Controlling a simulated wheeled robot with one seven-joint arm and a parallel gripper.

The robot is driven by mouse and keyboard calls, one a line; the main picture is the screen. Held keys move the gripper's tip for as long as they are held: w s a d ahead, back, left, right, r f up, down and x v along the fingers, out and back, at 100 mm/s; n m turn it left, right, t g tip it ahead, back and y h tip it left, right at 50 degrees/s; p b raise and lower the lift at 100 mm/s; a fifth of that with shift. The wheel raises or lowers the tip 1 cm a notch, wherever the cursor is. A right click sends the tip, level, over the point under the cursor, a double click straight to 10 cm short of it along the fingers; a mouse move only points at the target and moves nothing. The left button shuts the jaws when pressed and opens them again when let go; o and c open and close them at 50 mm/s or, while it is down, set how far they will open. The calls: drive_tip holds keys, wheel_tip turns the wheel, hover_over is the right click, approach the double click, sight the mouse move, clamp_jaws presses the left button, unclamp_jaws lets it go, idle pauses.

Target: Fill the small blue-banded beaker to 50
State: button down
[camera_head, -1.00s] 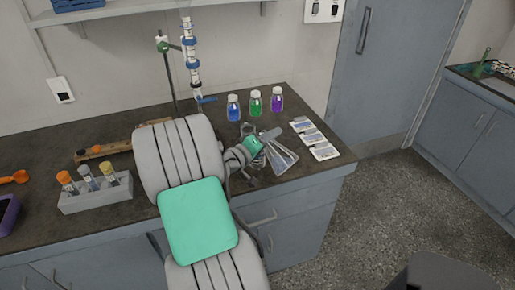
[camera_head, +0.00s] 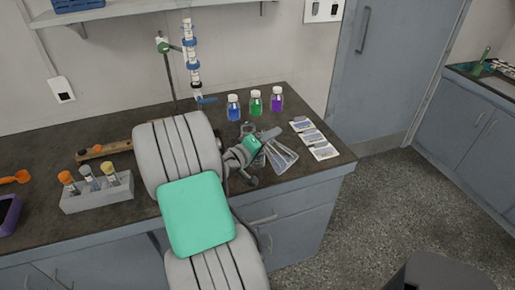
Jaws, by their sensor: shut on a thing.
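My gripper (camera_head: 268,135) is over the right part of the counter, mostly hidden behind my wrist. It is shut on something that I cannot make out. Clear glassware (camera_head: 281,157) shows just below and to the right of it, and another small clear piece (camera_head: 247,129) to its left. I cannot tell whether either is the small blue-banded beaker; no blue band or level mark is readable. A tall tube with blue fittings (camera_head: 193,72) and a blue tap hangs from a stand (camera_head: 169,78) behind my arm.
Blue (camera_head: 234,108), green (camera_head: 256,104) and purple (camera_head: 277,100) bottles stand behind my gripper. Several flat packets (camera_head: 314,139) lie to the right, near the counter edge. A rack of capped tubes (camera_head: 97,193) and an orange scoop (camera_head: 16,178) are at left.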

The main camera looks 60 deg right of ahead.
drive_tip(key=shift+w+d+r+n+g+p, duration=0.1)
drive_tip(key=shift+r+n+g+p, duration=0.05)
drive_tip(key=shift+n+p, duration=0.55)
drive_tip(key=shift+w+r+n+g+p, duration=0.15)
drive_tip(key=shift+n+p, duration=0.35)
drive_tip(key=shift+p, duration=0.4)
idle(2.3)
drive_tip(key=shift+f+n+p, duration=0.3)
drive_tip(key=shift+f+n, duration=0.25)
drive_tip(key=shift+n, duration=0.25)
idle(2.0)
drive_tip(key=shift+r+n+p, duration=0.1)
drive_tip(key=shift+n+p, duration=0.2)
idle(1.0)
